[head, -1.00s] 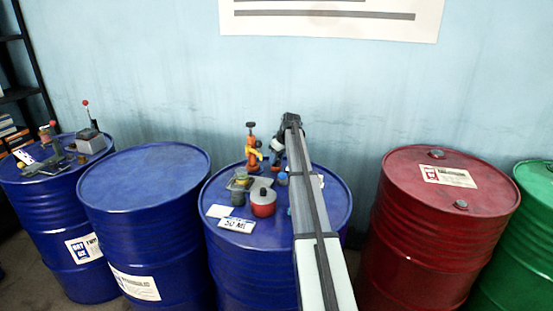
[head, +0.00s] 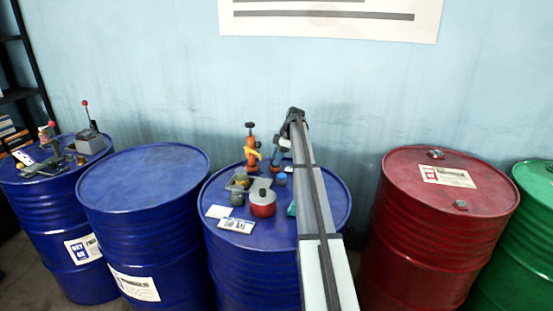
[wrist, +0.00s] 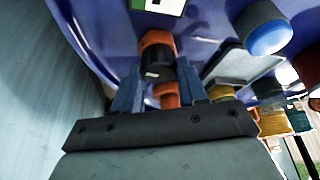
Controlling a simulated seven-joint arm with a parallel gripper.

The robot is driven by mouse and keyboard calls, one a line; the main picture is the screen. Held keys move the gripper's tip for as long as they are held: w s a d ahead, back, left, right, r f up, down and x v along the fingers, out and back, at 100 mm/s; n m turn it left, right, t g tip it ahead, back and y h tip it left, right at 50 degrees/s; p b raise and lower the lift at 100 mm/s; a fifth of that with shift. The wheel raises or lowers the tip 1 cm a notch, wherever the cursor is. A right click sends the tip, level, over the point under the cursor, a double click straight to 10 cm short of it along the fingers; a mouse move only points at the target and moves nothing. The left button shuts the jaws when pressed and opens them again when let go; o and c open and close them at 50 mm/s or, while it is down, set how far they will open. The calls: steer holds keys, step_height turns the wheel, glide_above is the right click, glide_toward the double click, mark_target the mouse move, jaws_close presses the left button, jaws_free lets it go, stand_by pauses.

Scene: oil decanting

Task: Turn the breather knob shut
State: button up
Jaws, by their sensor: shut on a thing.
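My gripper (wrist: 158,80) is shut on a black and orange part, which I take to be the breather knob (wrist: 156,72). The blue-grey fingers lie on either side of its black middle, and orange shows above and below it. In the head view my gripper (head: 276,158) is at the back of the middle blue drum (head: 335,205), just right of an orange pump-like fitting (head: 252,152). The knob is hard to make out there, behind and between my fingers.
A red pot (head: 262,204), a round blue cap (head: 281,180), and a white label plate (head: 236,225) sit on the same drum top. Another blue drum (head: 145,180) with a bare top stands left. A red drum (head: 440,225) stands right. The wall is close behind.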

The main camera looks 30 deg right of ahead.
steer(key=shift+w+n+g, duration=0.1)
steer(key=shift+n+g, duration=0.3)
steer(key=shift+n, duration=0.7)
steer(key=o, duration=1.1)
steer(key=shift+c, duration=0.2)
steer(key=v, duration=1.4)
steer(key=shift+f, duration=0.1)
